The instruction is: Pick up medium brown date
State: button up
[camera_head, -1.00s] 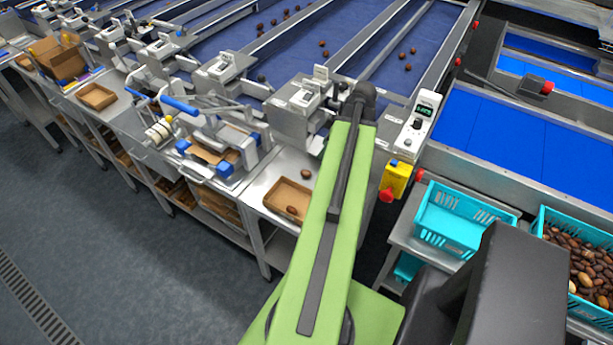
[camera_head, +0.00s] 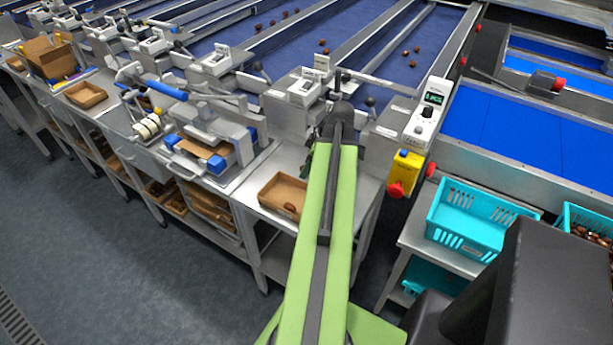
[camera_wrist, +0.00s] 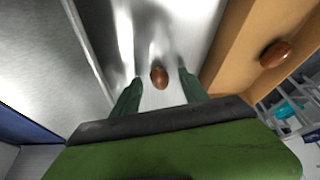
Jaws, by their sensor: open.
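A medium brown date (camera_wrist: 159,77) lies on a shiny metal surface in the wrist view, between my two dark green fingers and a little ahead of them. My gripper (camera_wrist: 159,83) is open, and neither finger visibly touches the date. A second brown date (camera_wrist: 275,54) lies in the cardboard tray (camera_wrist: 228,58) to the right. In the head view the tray (camera_head: 264,196) sits on the steel table left of my green arm. My arm hides the loose date and most of my gripper there.
A yellow box with a red button (camera_head: 405,172) and a turquoise crate (camera_head: 480,215) stand right of my arm. Steel machine parts (camera_head: 290,105) stand behind it. Several dates lie on the blue belts (camera_head: 375,65) beyond. A raised metal edge (camera_wrist: 88,45) runs left of the date.

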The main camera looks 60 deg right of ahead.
jog(key=shift+f, duration=0.15)
jog(key=shift+w, duration=0.1)
jog(key=shift+c, duration=0.4)
jog(key=c, duration=0.8)
jog(key=shift+p, duration=0.3)
jog(key=shift+r, duration=0.35)
jog(key=p+v, duration=0.4)
jog(key=p, duration=0.1)
jog(key=shift+w+a+r, duration=0.2)
jog(key=shift+a+r, duration=0.05)
jog(key=shift+r, duration=0.25)
jog(key=s+r+p, duration=0.5)
jog(key=s, duration=0.5)
jog(key=shift+s, duration=0.35)
